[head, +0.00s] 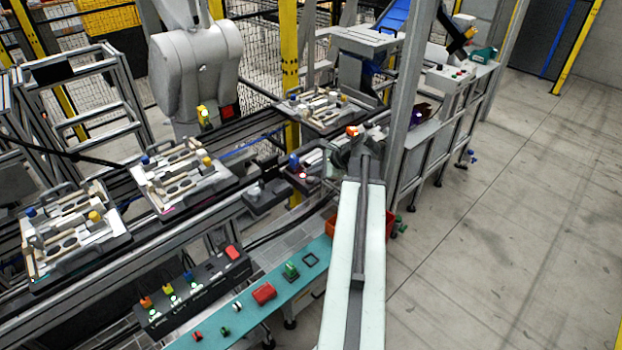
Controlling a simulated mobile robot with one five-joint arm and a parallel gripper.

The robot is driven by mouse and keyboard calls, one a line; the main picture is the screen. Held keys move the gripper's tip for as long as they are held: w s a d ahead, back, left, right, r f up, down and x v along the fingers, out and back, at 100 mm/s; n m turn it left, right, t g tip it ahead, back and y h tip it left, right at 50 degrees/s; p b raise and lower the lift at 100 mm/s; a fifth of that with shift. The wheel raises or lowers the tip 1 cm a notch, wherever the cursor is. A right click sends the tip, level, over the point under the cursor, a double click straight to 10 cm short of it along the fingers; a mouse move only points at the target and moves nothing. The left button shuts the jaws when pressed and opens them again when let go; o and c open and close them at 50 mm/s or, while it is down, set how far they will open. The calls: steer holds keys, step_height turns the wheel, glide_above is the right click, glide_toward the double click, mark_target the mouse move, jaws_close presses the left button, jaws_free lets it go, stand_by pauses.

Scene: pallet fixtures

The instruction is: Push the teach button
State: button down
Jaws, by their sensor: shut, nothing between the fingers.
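My gripper (356,134) is small at the far end of my pale arm and looks shut, with nothing seen held. It is above the conveyor area, away from the near control panels. A black button box (205,287) at lower left carries lit buttons with coloured tops and a red button (232,252) at its right end. A teal panel (215,312) in front of it carries a large red button (264,293), a green switch (291,271) and smaller buttons. The labels are too small to read, so I cannot tell which one is the teach button.
Pallet fixtures (185,175) sit on the conveyor, one more at the far end (325,108). A grey post (408,110) stands just right of my gripper. A red bin (390,223) is partly behind my arm. The floor on the right (510,220) is clear.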

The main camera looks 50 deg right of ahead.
mark_target(313, 179)
steer(key=shift+f+b, duration=0.55)
stand_by(0.4)
steer(key=shift+r, duration=0.1)
steer(key=shift+r+p, duration=0.85)
steer(key=shift+p, duration=0.1)
step_height(313, 179, up, 5)
steer(key=p, duration=0.5)
steer(key=shift+r, duration=0.15)
stand_by(0.4)
